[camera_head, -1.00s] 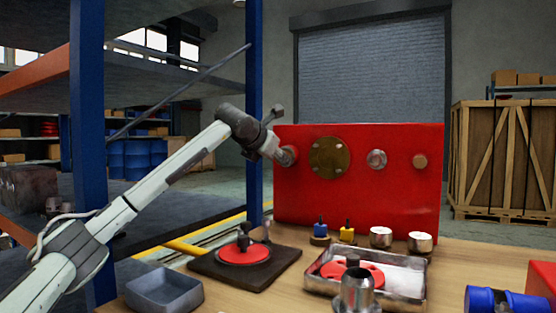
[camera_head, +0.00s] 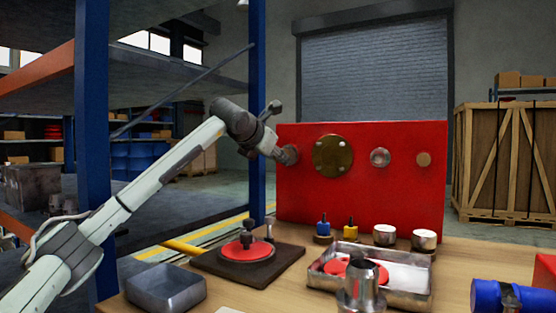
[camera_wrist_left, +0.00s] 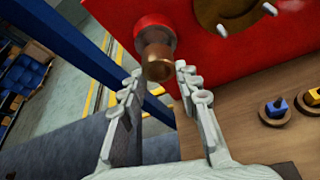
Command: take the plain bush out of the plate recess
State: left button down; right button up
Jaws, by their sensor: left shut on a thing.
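The red upright plate (camera_head: 360,196) stands at the back of the bench. At its left end, my left gripper (camera_head: 284,155) reaches the plate and partly hides the part there. In the left wrist view, a copper-brown bush (camera_wrist_left: 158,62) sticks out from a round reddish seat (camera_wrist_left: 153,34) on the plate. The fingertips of my left gripper (camera_wrist_left: 160,74) are on either side of the bush's outer end, shut on it. How deep the bush sits in the recess is hidden. My right gripper is not in view.
A bronze bolted disc (camera_head: 332,156) is beside the gripper on the plate, with a steel ring (camera_head: 380,157) further right. Below are a blue-topped part (camera_head: 323,228), a yellow-topped part (camera_head: 349,226), a metal tray (camera_head: 420,288) and an empty grey bin (camera_head: 166,289). A blue rack post (camera_head: 257,130) stands close left.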

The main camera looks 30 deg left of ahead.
aim_at(277, 162)
pick_arm(q)
jog(key=shift+s+b, duration=0.75)
jog(key=shift+s, duration=0.8)
